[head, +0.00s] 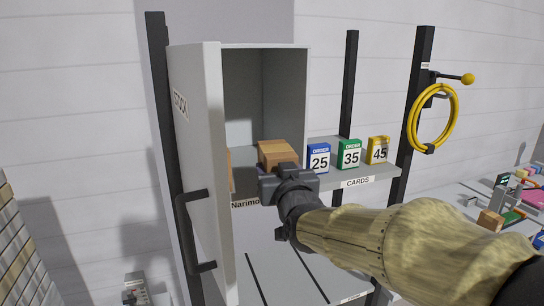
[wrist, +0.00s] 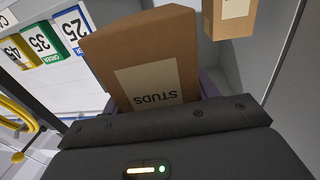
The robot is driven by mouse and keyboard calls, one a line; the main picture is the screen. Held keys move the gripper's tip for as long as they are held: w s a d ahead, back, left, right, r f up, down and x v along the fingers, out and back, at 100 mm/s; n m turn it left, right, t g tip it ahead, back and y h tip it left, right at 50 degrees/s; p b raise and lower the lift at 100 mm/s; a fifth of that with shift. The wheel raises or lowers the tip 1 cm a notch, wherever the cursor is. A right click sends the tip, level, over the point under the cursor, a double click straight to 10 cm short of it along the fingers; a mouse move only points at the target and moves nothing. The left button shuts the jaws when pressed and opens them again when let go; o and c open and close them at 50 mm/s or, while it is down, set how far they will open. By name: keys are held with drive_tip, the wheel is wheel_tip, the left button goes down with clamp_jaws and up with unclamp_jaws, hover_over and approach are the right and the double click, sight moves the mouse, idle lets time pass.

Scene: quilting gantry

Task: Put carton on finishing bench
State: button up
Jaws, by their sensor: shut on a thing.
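A brown carton (head: 277,152) sits at the mouth of the open grey cabinet, at shelf height. In the wrist view the carton (wrist: 145,50) fills the upper middle, with a pale label reading STUDS. My gripper (head: 275,178) is shut on the carton from its near side; in the wrist view the gripper body (wrist: 165,125) hides the carton's near end and most of the fingers. I cannot tell whether the carton touches the shelf. No bench in view is labelled as the finishing bench.
The cabinet door (head: 199,170) stands open at left, with a second carton (wrist: 230,18) near it. Order cards 25 (head: 318,158), 35 (head: 348,154) and 45 (head: 377,151) stand right of the cabinet. A yellow hose (head: 433,118) hangs right. A surface with small items (head: 515,205) lies far right.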

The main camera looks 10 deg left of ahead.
drive_tip(key=w+d+f+m+t+h+b, duration=0.1)
drive_tip(key=d+f+m+h, duration=0.15)
drive_tip(key=d+f, duration=0.75)
drive_tip(key=w+d+f+m+h+b, duration=0.1)
drive_tip(key=f+h+b, duration=0.15)
drive_tip(key=f, duration=1.55)
drive_tip(key=w+d+f+m+t+h+b, duration=0.1)
drive_tip(key=d+f+m+h, duration=0.15)
drive_tip(key=d+f, duration=0.75)
drive_tip(key=s+d+f+b, duration=0.1)
drive_tip(key=d+f+b, duration=0.1)
drive_tip(key=f, duration=0.6)
drive_tip(key=s+d+f+b, duration=0.1)
drive_tip(key=s+f+b, duration=0.1)
drive_tip(key=f, duration=0.6)
drive_tip(key=s+d+f+n+b, duration=0.1)
drive_tip(key=d+f+b, duration=0.1)
drive_tip(key=f, duration=0.6)
drive_tip(key=shift+s+d+f+b, duration=0.35)
drive_tip(key=shift+b, duration=0.15)
drive_tip(key=shift+s+f, duration=0.1)
